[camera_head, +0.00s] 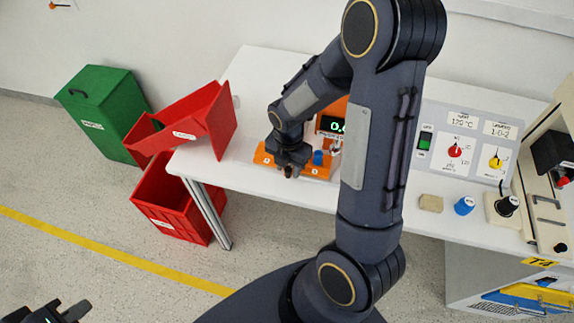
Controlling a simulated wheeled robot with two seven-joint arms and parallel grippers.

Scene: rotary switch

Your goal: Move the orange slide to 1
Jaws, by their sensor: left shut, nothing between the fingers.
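An orange device stands on the white table, with a lit display (331,125) reading about 0.0, partly hidden by my arm. Its orange base (263,157) carries small round labels and a blue cylindrical knob (318,157). I cannot pick out a separate orange slide or its position. My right gripper (290,171) points down at the front of the orange base, left of the blue knob. Its fingers are small and dark, and I cannot tell whether they touch anything. My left gripper (78,308) is at the bottom left corner, shut and empty, over the floor away from the table.
A grey control panel (470,140) with red and yellow dials stands on the right. A tan block (431,203), a blue cylinder (464,205) and a black knob (507,205) lie along the table's front. Red bins (178,205) and a green bin (103,110) stand left.

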